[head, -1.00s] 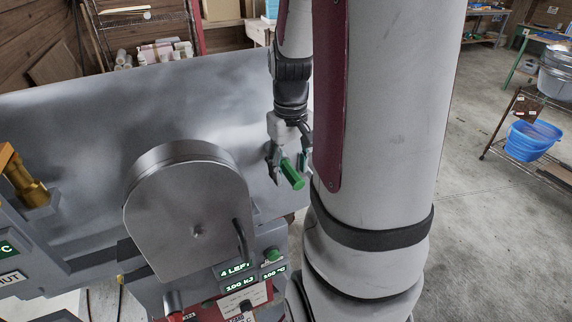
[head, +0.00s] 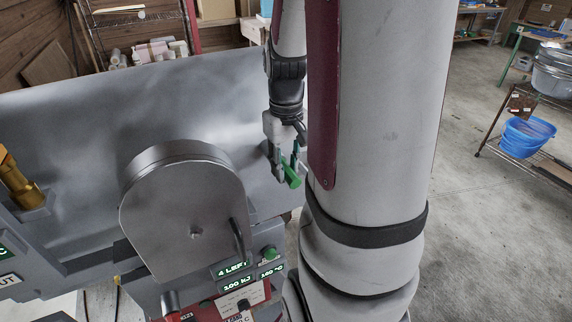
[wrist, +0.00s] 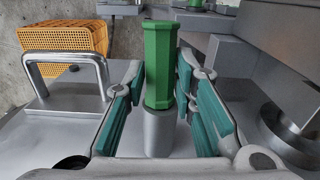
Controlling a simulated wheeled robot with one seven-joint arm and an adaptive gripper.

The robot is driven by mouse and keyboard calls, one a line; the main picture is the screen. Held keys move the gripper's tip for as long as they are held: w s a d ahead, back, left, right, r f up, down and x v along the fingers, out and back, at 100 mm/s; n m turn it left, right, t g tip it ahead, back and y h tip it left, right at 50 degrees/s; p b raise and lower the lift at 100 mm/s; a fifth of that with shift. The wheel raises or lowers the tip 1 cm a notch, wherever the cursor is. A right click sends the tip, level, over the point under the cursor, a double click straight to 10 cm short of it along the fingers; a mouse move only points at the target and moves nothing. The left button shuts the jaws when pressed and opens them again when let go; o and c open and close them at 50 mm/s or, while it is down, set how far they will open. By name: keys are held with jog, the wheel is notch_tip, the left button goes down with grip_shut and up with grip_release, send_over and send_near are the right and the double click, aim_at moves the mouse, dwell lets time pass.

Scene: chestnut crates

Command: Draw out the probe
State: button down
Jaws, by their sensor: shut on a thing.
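The probe has a green faceted handle (wrist: 159,65) above a smooth grey metal cylinder (wrist: 159,133) in the wrist view. My gripper (wrist: 160,88) has its teal-padded fingers on both sides of the probe, shut on it. In the head view, my gripper (head: 287,170) is at the right end of the grey machine, with the green handle (head: 292,180) slanting between its fingers. Whether the probe's lower end is still in a socket cannot be told.
A grey machine (head: 190,205) with a rounded housing and lit displays stands in front. The wrist view shows a metal bar handle (wrist: 68,58) and an orange perforated crate (wrist: 62,38) at left, and a grey block (wrist: 265,70) close on the right.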

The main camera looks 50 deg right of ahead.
jog(key=shift+s+a+p, duration=0.3)
jog(key=shift+s, duration=0.25)
jog(key=c, duration=2.1)
grip_release()
grip_shut()
jog(key=s+a+p, duration=0.2)
jog(key=s+p, duration=0.1)
jog(key=s, duration=0.2)
jog(key=shift+s+a, duration=0.3)
jog(key=shift+a, duration=0.05)
